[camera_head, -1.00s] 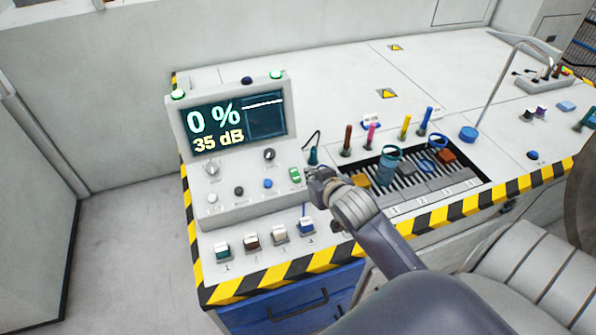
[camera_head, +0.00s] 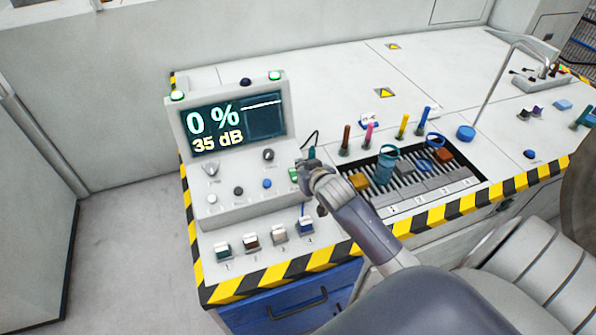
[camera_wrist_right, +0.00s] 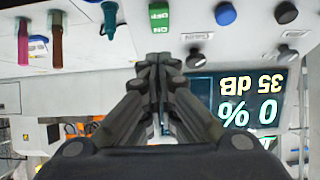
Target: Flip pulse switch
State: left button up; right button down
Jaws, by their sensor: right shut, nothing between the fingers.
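A green rocker switch (camera_head: 293,174) sits at the right end of the grey control console (camera_head: 235,209). In the right wrist view the same switch (camera_wrist_right: 160,16) shows upside down, with white lettering that includes "ON". My right gripper (camera_head: 303,168) is at the console's right end and partly covers the switch in the head view. In the right wrist view its fingertips (camera_wrist_right: 157,58) are shut with nothing between them, pointing at the switch, just short of it in the picture. I cannot tell whether they touch it. My left gripper is not in view.
The console's display (camera_head: 234,124) reads 0 % and 35 dB. Knobs (camera_head: 268,155) and a blue button (camera_head: 267,184) sit left of the switch. A teal probe (camera_head: 312,153) stands close to my gripper's right. Coloured probes (camera_head: 369,134) and a slotted tray (camera_head: 405,190) lie further right.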

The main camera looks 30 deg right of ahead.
aim_at(293, 170)
jog(key=w+f, duration=0.1)
jog(key=f, duration=0.1)
jog(key=w+f, duration=0.1)
jog(key=shift+w+d+f+p, duration=0.3)
jog(key=shift+w+f+p, duration=0.05)
jog(key=shift+w+f, duration=0.15)
jog(key=shift+f, duration=0.55)
jog(key=f+t+b, duration=0.1)
jog(key=f+b, duration=0.1)
jog(key=b, duration=0.1)
jog(key=shift+s+f+b, duration=0.1)
jog(key=shift+s+b, duration=0.1)
jog(key=shift+b, duration=0.2)
jog(key=shift+w+r+p, duration=0.1)
jog(key=shift+r+p, duration=0.35)
jog(key=shift+r, duration=0.1)
jog(key=shift+r+p, duration=0.8)
jog(key=shift+p, duration=0.05)
